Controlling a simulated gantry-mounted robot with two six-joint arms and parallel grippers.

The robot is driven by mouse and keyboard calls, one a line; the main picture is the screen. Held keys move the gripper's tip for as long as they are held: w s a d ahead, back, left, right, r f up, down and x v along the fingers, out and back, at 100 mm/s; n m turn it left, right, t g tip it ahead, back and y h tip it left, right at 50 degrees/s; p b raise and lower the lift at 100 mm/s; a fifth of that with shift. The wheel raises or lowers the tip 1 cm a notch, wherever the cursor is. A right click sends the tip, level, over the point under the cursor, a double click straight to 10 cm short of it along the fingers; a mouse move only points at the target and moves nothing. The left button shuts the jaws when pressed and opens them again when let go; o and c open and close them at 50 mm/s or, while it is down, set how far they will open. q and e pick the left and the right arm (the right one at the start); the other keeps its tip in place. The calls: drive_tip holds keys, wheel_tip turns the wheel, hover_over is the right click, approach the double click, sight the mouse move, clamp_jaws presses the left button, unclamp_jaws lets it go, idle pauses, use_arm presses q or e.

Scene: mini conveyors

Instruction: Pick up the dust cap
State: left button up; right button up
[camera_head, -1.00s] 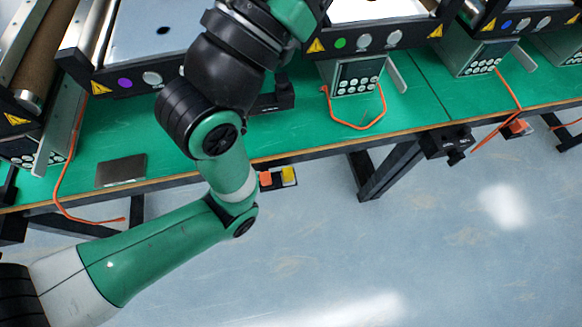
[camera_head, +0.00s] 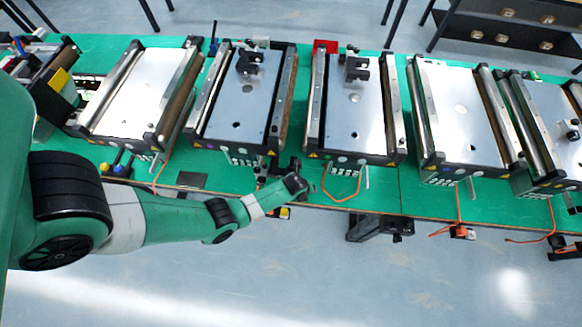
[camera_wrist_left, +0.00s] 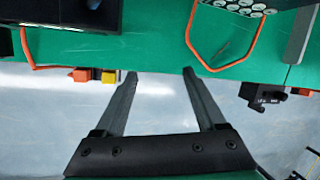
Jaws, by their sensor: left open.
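I cannot make out a dust cap for certain in either view. Small dark round spots show on two conveyor plates in the head view, one on the second plate (camera_head: 225,107) and one on the third plate (camera_head: 352,112); I cannot tell whether they are caps or holes. My left gripper (camera_wrist_left: 160,72) is open and empty in the left wrist view, its fingertips near the front edge of the green table (camera_wrist_left: 150,48). In the head view its arm reaches from the left to that edge, below the gap between these conveyors. My right gripper is not in view.
Several mini conveyors stand in a row on the table. A dark flat plate (camera_head: 191,180) lies on the table.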

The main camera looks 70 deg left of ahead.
sight(284, 211)
use_arm(q)
drive_tip(key=s+d+f+m+g, duration=0.1)
drive_tip(key=s+f+m+g, duration=0.2)
drive_tip(key=s+f, duration=0.55)
drive_tip(key=shift+h, duration=0.3)
drive_tip(key=f+b, duration=0.3)
drive_tip(key=b, duration=0.1)
drive_tip(key=a+f+b, duration=0.1)
drive_tip(key=f+b, duration=0.2)
drive_tip(key=b, duration=0.1)
drive_tip(key=f+b, duration=0.3)
drive_tip(key=b, duration=0.1)
drive_tip(key=shift+s+a+f, duration=0.2)
drive_tip(key=shift+f, duration=0.15)
drive_tip(key=shift+r, duration=0.15)
clamp_jaws()
